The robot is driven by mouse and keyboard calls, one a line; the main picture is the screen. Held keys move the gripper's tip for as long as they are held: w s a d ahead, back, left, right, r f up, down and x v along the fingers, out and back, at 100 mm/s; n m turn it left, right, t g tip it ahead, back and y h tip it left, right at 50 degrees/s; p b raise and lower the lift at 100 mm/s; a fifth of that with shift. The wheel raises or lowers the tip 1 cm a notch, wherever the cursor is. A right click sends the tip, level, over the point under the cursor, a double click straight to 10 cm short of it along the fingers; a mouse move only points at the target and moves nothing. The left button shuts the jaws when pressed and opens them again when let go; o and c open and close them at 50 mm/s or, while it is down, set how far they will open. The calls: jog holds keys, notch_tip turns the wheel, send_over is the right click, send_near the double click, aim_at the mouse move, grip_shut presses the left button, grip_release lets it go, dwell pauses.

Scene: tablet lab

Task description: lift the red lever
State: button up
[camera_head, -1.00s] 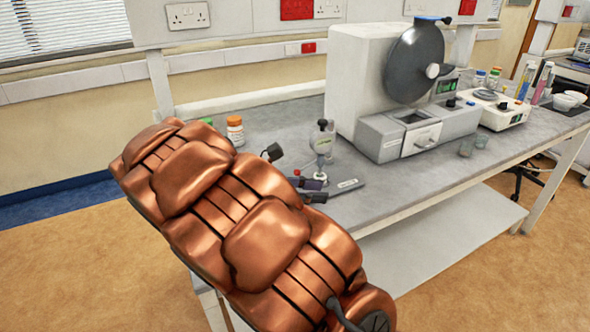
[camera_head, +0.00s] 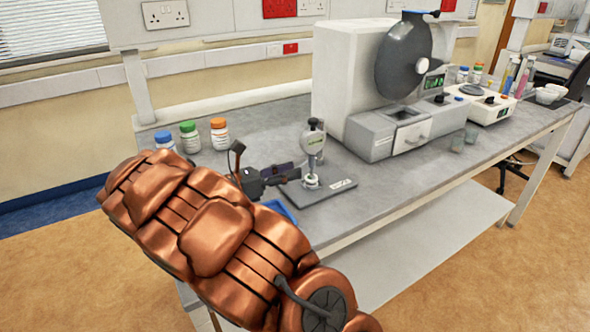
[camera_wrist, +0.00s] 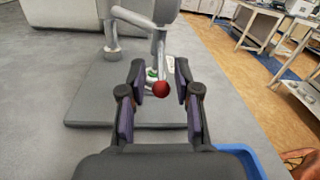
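The red lever's ball knob (camera_wrist: 161,89) shows in the wrist view, between the fingertips of my gripper (camera_wrist: 160,80). The gripper is open, one finger on each side of the knob; I cannot tell whether either touches it. The knob belongs to a small gauge stand with a flat grey base (camera_wrist: 95,95). In the head view the gauge (camera_head: 313,141) stands upright on the bench, and my gripper (camera_head: 290,172) is at its left side. The red knob is hidden in the head view.
A blue tray (camera_head: 280,209) lies by the bench's front edge, below my gripper; it also shows in the wrist view (camera_wrist: 242,156). Several capped bottles (camera_head: 189,137) stand behind my arm. A large grey machine (camera_head: 385,130) stands to the right of the gauge.

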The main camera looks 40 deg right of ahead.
jog(key=shift+s+d, duration=0.2)
jog(key=shift+d, duration=0.8)
grip_shut()
